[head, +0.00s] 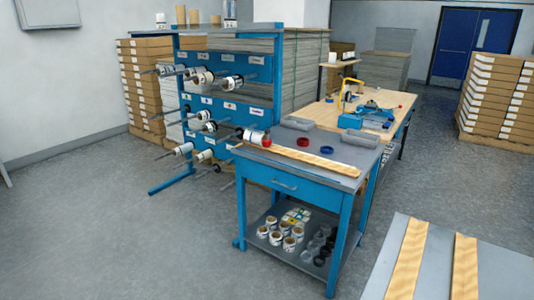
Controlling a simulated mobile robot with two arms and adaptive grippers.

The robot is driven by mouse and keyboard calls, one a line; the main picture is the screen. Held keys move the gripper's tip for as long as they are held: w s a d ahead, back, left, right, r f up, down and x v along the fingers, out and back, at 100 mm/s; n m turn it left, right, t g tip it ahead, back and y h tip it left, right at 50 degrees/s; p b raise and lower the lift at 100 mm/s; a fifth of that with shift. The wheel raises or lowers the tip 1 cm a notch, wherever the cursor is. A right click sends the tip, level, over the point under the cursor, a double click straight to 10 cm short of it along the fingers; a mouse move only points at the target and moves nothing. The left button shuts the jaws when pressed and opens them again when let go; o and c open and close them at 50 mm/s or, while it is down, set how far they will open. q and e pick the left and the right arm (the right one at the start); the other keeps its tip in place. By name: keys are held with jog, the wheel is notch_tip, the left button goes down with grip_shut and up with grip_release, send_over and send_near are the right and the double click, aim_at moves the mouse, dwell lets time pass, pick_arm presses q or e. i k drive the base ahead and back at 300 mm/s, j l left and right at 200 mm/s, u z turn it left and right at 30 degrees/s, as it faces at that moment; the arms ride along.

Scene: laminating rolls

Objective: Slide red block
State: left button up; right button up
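A small red piece (266,142) sits at the right end of a white-labelled roll (254,136), at the left side of the blue cart's grey top. It looks like the red block, but it is too small to tell its exact shape or whether it touches the roll. A separate red ring (303,142) lies flat on the cart top (340,148), farther right. Neither of my grippers shows in the head view.
A wooden strip (310,160) lies along the cart's front edge, near a blue ring (326,150). A blue rack (225,97) with rolls on rods stands behind left. A workbench (325,112) stands behind. A grey surface with wooden strips (408,262) is at lower right. Floor at left is clear.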

aim_at(266, 142)
jog(key=i+j+z, duration=0.1)
jog(key=i+j, duration=0.4)
jog(key=j, duration=0.2)
jog(key=i+j, duration=0.45)
jog(key=i, duration=0.2)
jog(key=i+j, duration=0.45)
jog(key=i, duration=0.15)
